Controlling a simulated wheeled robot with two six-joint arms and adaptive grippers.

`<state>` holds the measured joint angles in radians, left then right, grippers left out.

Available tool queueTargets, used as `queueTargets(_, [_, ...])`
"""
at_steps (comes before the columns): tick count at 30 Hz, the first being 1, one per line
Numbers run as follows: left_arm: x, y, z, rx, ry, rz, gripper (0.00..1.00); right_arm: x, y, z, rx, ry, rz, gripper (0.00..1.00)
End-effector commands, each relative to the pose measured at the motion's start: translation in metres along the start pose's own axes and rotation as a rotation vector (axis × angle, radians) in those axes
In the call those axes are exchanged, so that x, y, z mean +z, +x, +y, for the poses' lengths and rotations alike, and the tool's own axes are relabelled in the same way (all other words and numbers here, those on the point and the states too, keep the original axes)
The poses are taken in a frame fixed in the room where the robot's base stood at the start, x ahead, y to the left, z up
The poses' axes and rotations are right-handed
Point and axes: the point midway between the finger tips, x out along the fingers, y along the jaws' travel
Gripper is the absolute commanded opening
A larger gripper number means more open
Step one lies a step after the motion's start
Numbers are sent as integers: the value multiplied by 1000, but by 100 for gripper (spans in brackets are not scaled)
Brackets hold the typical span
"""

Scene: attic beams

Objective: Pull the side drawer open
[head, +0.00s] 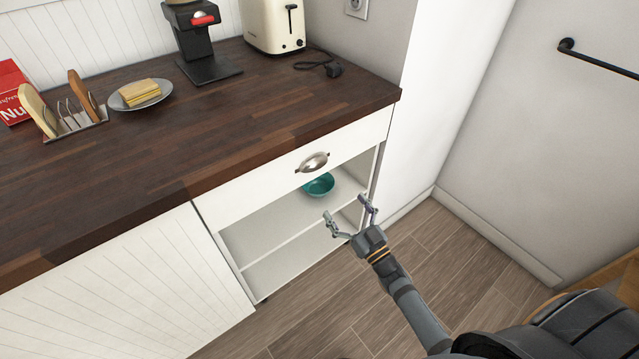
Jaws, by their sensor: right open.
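The white side drawer (262,182) sits under the right end of the dark wooden counter and is closed, its front flush with the cabinet. A silver cup-shaped handle (312,162) is fixed on its front. My right gripper (347,214) is open and empty, below and to the right of the handle, in front of the open shelf. It appears apart from the handle. My left gripper is not in view.
A teal bowl (319,185) stands on the open shelf below the drawer. The wooden counter (215,122) holds a toaster (274,27), a coffee maker (200,45), a plate of yellow slices (140,93) and a toast rack (72,120). Wooden floor (440,250) is clear in front.

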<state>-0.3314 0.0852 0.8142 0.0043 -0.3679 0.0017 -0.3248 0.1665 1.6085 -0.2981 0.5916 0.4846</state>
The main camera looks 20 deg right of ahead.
Motion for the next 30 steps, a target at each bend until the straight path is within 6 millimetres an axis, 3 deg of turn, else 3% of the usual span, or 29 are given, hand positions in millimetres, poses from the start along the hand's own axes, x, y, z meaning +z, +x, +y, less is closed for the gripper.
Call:
queueTargets(1, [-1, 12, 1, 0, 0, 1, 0, -14, 4, -8, -35, -2, 66, 98])
queueTargets(3, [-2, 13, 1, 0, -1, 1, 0, -35, 8, -15, -69, -2, 126, 98])
queueTargets(6, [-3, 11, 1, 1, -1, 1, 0, -46, 10, -19, -84, 0, 151, 98])
queueTargets(11, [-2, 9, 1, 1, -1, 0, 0, -50, 22, -19, -82, -2, 152, 98])
queueTargets(24, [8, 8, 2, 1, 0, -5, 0, -61, 104, -25, -80, -2, 149, 98])
queueTargets(30, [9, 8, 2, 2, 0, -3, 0, -61, 114, -26, -79, -1, 146, 98])
